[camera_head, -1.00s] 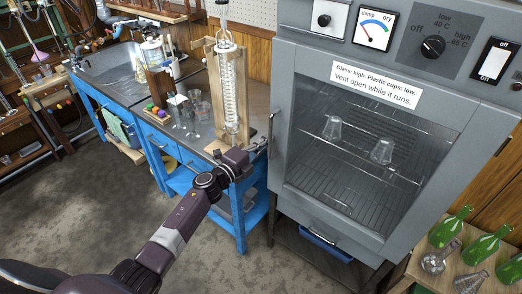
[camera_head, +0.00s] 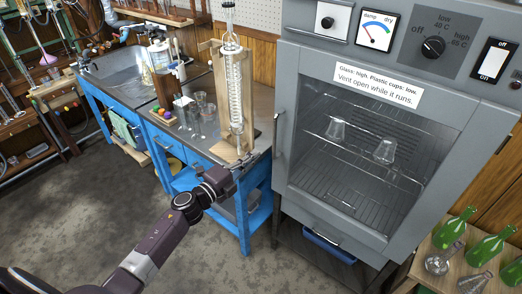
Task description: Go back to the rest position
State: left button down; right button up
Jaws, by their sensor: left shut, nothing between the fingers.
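My left arm comes in from the lower left. My left gripper (camera_head: 250,163) is shut and empty, in front of the blue bench's front right corner. It is small and partly lost against the bench behind it. It is to the left of the grey drying oven's door handle (camera_head: 278,136) and apart from it. The grey oven (camera_head: 283,190) has its glass door shut, with two clear cups (camera_head: 336,130) (camera_head: 385,151) on the rack inside. My right gripper is not in view.
The blue bench (camera_head: 165,150) holds a wooden stand with a glass coil condenser (camera_head: 235,85), glass beakers and coloured balls. Green bottles (camera_head: 487,245) and flasks stand on a wooden table at the lower right. The floor (camera_head: 80,220) at the left is clear.

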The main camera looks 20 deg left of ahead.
pick_arm(q)
jog(key=s+a+f+n+g+y, duration=0.15)
jog(key=s+f+n, duration=0.25)
jog(key=s+f, duration=0.55)
jog(key=s+a+f+n+g+y, duration=0.1)
jog(key=s+f+n+g+y, duration=0.25)
jog(key=f, duration=1.05)
jog(key=s+a+f+n+g+y, duration=0.1)
jog(key=s+a+f+n+g, duration=0.1)
jog(key=s+f+n, duration=0.55)
jog(key=s+d+f+n+g, duration=0.1)
jog(key=s+d+f+g, duration=0.1)
jog(key=s+f, duration=0.5)
jog(key=s+d+f+n+g, duration=0.2)
jog(key=s+f, duration=0.6)
jog(key=s, duration=1)
jog(key=s+d+f+n+g, duration=0.1)
jog(key=s+d+f+g, duration=0.3)
jog(key=s+f, duration=0.3)
jog(key=s+g, duration=0.1)
jog(key=s, duration=0.4)
jog(key=shift+s+f, duration=0.25)
jog(key=shift+s, duration=0.05)
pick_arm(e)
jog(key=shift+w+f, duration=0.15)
